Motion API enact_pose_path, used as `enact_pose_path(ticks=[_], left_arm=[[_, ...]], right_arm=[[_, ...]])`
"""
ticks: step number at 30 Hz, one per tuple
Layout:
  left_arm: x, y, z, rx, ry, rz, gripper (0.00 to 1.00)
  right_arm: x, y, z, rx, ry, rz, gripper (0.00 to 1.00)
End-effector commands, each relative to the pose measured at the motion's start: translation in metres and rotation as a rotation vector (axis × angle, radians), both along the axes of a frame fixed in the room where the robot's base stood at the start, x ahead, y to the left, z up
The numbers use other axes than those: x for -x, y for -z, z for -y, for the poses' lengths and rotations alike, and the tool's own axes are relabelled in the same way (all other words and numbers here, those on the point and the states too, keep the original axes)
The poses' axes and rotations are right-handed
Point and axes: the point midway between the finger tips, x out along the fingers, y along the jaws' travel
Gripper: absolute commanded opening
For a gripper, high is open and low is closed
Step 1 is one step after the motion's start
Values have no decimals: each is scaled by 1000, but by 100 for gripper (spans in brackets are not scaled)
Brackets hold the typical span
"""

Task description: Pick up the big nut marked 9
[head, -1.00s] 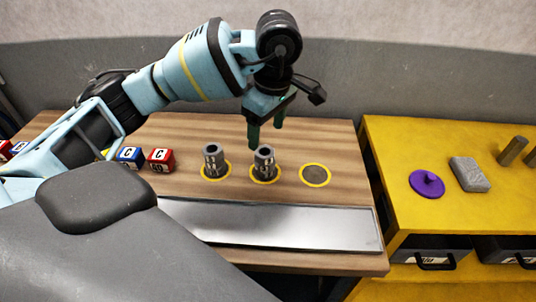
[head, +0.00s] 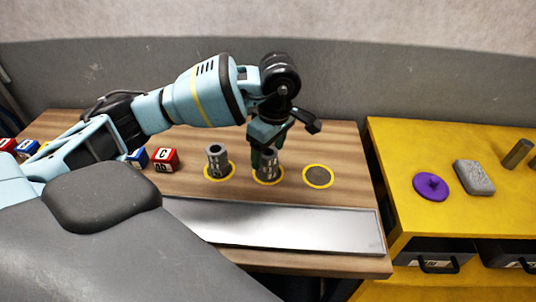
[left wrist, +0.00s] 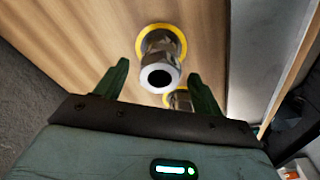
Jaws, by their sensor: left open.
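Two grey cylindrical nuts with a hole in the top stand upright on yellow-ringed spots of the wooden table. The left nut (head: 217,161) stands clear; the right nut (head: 268,172) is under my left gripper (head: 265,155), which partly covers its top. Both carry marks too small to read, so I cannot tell which is 9. In the left wrist view, my open left gripper (left wrist: 160,72) has one finger on each side of a nut (left wrist: 160,60), with gaps visible. Another nut (left wrist: 180,99) is partly hidden behind the gripper body. My right gripper is out of view.
An empty ringed spot (head: 318,176) is to the right. A metal plate (head: 290,228) lies along the front. Lettered blocks (head: 164,159) sit at left. A yellow bench (head: 400,150) at right holds a purple knobbed disc (head: 431,186) and a grey block (head: 474,177).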

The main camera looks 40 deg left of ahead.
Motion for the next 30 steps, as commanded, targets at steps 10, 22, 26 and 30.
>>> enact_pose_path(ticks=[10,22,26,30], left_arm=[[0,-1,0,0,0,0,26],[0,-3,0,0,0,2,14],[-1,-10,0,1,0,4,14],[-1,-26,0,1,1,5,14]], right_arm=[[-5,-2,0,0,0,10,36],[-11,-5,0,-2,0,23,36],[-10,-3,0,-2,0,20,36],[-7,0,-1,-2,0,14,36]])
